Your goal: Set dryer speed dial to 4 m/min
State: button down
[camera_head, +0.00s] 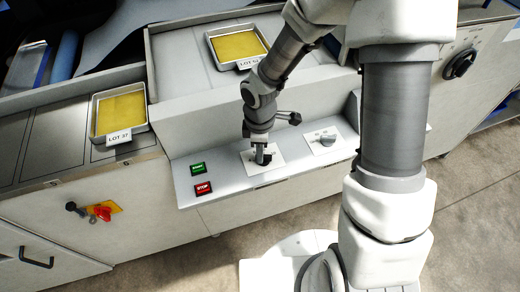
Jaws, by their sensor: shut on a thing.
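A sloped grey control panel (225,183) carries two dials on white plates. My gripper (262,157) points down at the left plate (249,169) and is shut on the left dial, which it mostly hides. The right dial (327,140) is a grey knob on its own plate, clear of my gripper. The print on both plates is too small to read, so I cannot tell which one is the dryer speed dial or what value it shows.
A green button (198,168) and a red STOP button (203,188) sit left of the dials. Trays labelled LOT (148,112) (208,36) rest on the machine. A red switch (102,213) is at lower left, a black rotary knob (460,64) at upper right.

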dwell(0.4)
jog(key=c, duration=0.9)
grip_release()
jog(key=shift+o, duration=0.2)
notch_tip(320, 180, up, 18)
jog(key=p, duration=0.3)
jog(key=shift+f, duration=0.25)
jog(key=shift+r, duration=0.1)
